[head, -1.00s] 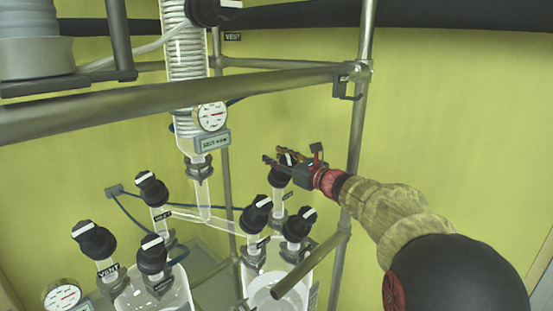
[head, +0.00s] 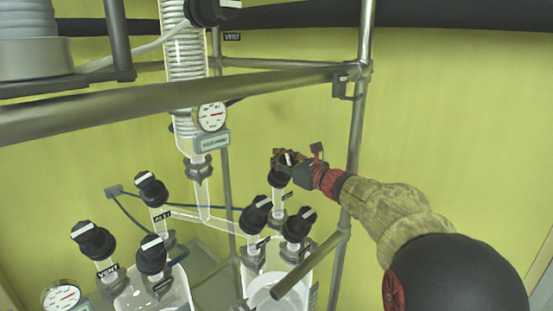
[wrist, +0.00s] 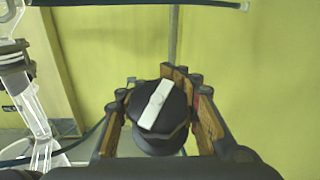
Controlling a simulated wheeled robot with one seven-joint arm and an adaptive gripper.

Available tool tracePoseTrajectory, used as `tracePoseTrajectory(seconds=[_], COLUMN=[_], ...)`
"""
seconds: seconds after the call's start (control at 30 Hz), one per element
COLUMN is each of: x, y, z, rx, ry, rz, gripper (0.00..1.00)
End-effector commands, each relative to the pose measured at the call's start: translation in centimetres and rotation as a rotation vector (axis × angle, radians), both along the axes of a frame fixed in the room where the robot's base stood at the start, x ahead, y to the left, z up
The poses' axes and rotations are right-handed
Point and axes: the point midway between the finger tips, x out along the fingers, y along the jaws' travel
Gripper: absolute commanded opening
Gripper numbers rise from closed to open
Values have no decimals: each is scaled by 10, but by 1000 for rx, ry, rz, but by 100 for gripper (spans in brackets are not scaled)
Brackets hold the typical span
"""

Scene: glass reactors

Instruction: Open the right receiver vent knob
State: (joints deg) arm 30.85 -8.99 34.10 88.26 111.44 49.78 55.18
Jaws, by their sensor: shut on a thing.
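A black knob with a white bar on its top (wrist: 160,118) sits between the two wooden-faced fingers of my gripper (wrist: 158,112) in the wrist view. In the head view my gripper (head: 285,160) is shut on this knob (head: 278,177), which tops the rearmost stem of the right glass receiver (head: 272,283). The fingers hide part of the knob there. The label on its stem (head: 287,196) is too small to read. The white bar looks slightly tilted in the wrist view.
Two more black knobs (head: 257,213) (head: 299,223) stand close in front on the right receiver. A left receiver (head: 165,292) has several knobs. A metal frame post (head: 352,150) stands beside my arm, and a glass column with a gauge (head: 211,116) hangs to the left.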

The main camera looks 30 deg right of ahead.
Motion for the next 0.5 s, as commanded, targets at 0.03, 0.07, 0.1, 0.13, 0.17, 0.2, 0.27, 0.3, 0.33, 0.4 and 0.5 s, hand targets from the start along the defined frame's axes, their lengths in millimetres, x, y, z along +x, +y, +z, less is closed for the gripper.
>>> tracePoseTrajectory(seconds=[0.03,0.07,0.1,0.13,0.17,0.2,0.27,0.3,0.33,0.4,0.5], x=[0,0,0,0,0,-1,-1,-2,-2,-3,-4], y=[1,1,2,3,4,5,7,8,9,10,11], z=[-1,-1,-1,-1,0,0,0,-1,-1,-2,-3], rx=[-8,-17,-31,-44,-56,-72,-95,-107,-114,-127,-133], ry=[0,-1,-3,-4,-7,-9,-13,-14,-15,-16,-18], rz=[17,32,57,78,101,130,169,191,205,226,239], gripper=[2,2,2,2,2,2,2,2,2,2,2])
